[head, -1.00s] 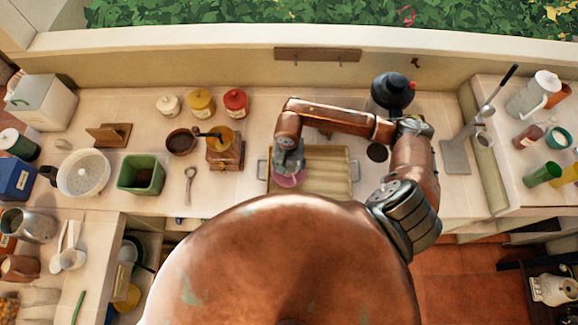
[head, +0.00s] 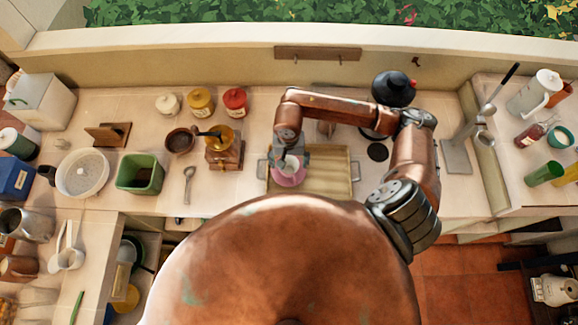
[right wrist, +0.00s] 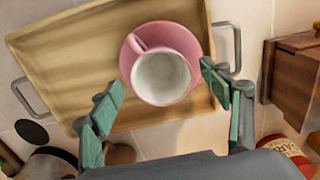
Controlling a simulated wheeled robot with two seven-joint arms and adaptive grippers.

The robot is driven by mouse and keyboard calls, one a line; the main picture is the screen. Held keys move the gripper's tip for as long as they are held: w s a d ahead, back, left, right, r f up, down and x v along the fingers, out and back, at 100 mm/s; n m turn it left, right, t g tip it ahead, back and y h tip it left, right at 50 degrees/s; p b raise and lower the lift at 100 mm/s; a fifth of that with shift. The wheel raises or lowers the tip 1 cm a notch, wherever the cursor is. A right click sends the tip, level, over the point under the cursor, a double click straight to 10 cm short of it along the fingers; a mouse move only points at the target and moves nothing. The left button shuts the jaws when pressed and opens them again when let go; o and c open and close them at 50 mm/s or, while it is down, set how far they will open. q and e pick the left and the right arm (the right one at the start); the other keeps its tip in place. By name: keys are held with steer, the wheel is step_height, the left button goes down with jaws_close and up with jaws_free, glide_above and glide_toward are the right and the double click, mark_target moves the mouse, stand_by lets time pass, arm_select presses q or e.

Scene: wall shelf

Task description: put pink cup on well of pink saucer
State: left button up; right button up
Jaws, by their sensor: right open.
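The pink cup (right wrist: 163,78) has a white inside and stands upright, mouth up, over the pink saucer (right wrist: 182,36) in the right wrist view. It appears to rest on the saucer, with its handle to the upper left; the contact is hidden. In the head view the saucer (head: 288,180) lies on the left part of the tray, with the cup (head: 291,164) above it, partly covered by my right gripper (head: 291,153). That gripper (right wrist: 160,77) is open, its green-padded fingers apart on either side of the cup and not visibly touching it. My left gripper is not in view.
The wooden tray (head: 328,172) with metal handles sits on the counter. A coffee grinder (head: 225,150) and a spoon (head: 189,184) are to its left. A dark kettle (head: 393,90) stands behind it at right. The tray's right part is clear.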

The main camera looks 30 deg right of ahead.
step_height(320, 180, up, 8)
steer(key=b, duration=0.1)
steer(key=shift+r+b, duration=0.2)
steer(key=shift+b, duration=0.15)
